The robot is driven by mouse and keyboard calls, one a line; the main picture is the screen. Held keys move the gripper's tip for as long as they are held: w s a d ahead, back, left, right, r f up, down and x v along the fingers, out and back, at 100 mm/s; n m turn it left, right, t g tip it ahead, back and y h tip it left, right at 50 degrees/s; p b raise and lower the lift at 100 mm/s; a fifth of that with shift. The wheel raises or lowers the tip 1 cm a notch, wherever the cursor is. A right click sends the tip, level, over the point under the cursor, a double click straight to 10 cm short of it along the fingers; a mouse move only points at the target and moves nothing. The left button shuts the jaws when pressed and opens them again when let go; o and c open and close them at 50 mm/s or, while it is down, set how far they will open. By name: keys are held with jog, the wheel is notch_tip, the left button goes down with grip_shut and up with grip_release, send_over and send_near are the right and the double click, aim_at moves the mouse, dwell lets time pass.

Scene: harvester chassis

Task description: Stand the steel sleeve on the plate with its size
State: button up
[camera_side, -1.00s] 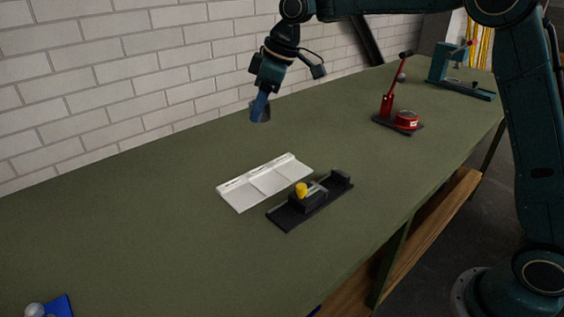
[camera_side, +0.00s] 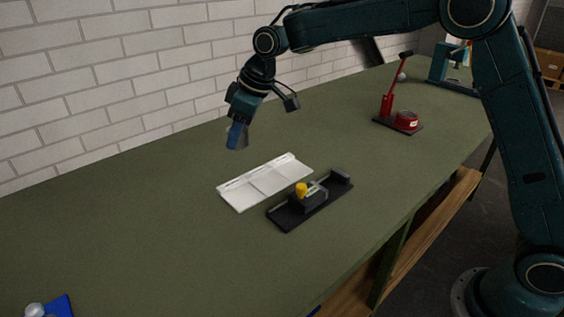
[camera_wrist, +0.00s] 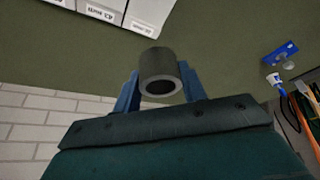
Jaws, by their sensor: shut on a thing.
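The steel sleeve (camera_wrist: 158,68) is a short grey tube with an open bore, seen in the wrist view between the blue fingers of my gripper (camera_wrist: 160,92). My gripper is shut on it. In the side view the sleeve (camera_side: 240,139) shows at the tips of my gripper (camera_side: 235,136), tilted a little and held in the air behind and left of the white plates. The white plates (camera_side: 263,181) lie side by side on the bench with a raised labelled strip along the back. Plate labels (camera_wrist: 100,12) show upside down in the wrist view; I cannot read them surely.
A black fixture (camera_side: 310,202) with a yellow knob stands just in front of the plates. A red press (camera_side: 397,117) and a teal device (camera_side: 455,75) stand at the back right. A blue item (camera_side: 52,308) lies front left. A brick wall runs behind.

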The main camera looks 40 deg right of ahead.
aim_at(239, 196)
notch_tip(239, 196, down, 15)
jog(key=shift+r, duration=0.2)
dwell(0.6)
jog(key=shift+f, duration=0.15)
jog(key=o, duration=1.2)
jog(key=shift+o, duration=0.2)
jog(key=v, duration=1.2)
